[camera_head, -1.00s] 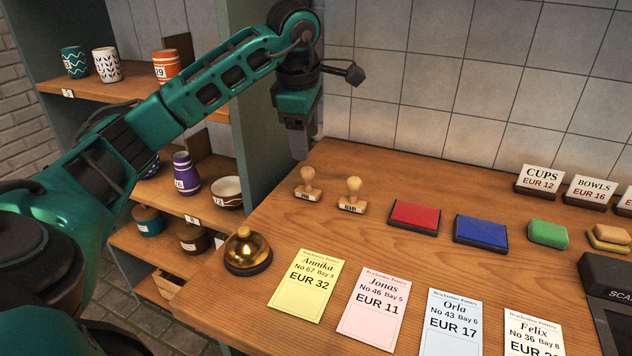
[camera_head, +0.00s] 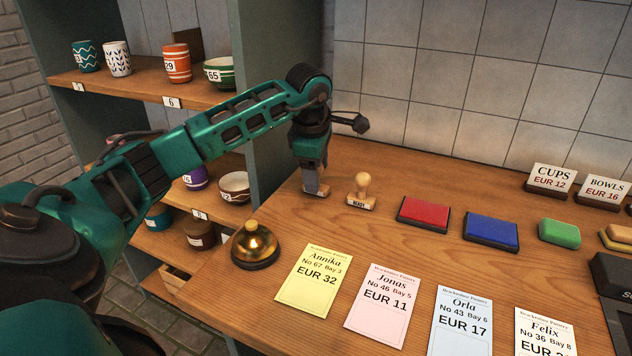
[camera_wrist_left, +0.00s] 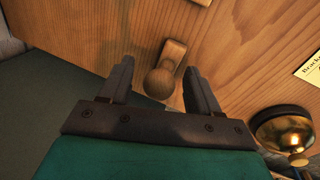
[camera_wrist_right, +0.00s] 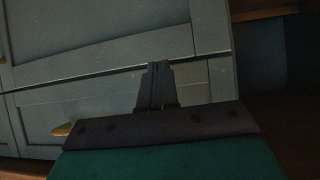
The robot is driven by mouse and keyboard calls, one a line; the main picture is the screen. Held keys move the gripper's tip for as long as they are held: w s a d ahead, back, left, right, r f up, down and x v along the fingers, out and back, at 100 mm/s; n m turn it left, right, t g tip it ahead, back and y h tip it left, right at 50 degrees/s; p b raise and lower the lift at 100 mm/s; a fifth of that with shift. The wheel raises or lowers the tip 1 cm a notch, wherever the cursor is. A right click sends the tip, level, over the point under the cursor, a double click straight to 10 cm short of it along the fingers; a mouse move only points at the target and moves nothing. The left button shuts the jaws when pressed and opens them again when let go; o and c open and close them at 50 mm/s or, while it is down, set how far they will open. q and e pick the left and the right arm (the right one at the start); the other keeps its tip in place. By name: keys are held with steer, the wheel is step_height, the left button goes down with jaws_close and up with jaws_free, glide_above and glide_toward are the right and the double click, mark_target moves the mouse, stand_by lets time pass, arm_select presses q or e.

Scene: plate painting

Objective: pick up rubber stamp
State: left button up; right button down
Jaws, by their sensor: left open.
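Two wooden rubber stamps with round knob handles stand on the wooden counter. My left gripper (camera_head: 312,180) points down over the left stamp (camera_head: 321,191), hiding most of it in the head view. In the left wrist view, this stamp's knob (camera_wrist_left: 158,83) lies between the two open fingers (camera_wrist_left: 159,68), with a gap on each side. The other stamp (camera_head: 362,191), marked READY, stands just to the right. My right gripper (camera_wrist_right: 157,82) shows only in its wrist view, with its fingers together and nothing seen between them.
A brass bell (camera_head: 255,246) stands at the counter's left edge. A red ink pad (camera_head: 424,213) and a blue one (camera_head: 491,230) lie to the right. Several price cards, including a yellow one (camera_head: 314,281), lie in front. My right gripper faces grey cabinet panels (camera_wrist_right: 100,55).

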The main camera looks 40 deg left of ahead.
arm_select(q)
steer(key=c, duration=1.1)
steer(key=shift+r, duration=0.2)
steer(key=w+p+v, duration=0.1)
steer(key=v, duration=0.5)
steer(key=w+a+p+v, duration=0.1)
steer(key=v, duration=0.5)
steer(key=w+a+r+p+v, duration=0.1)
steer(key=w+v, duration=0.1)
steer(key=v, duration=0.5)
steer(key=shift+r, duration=0.15)
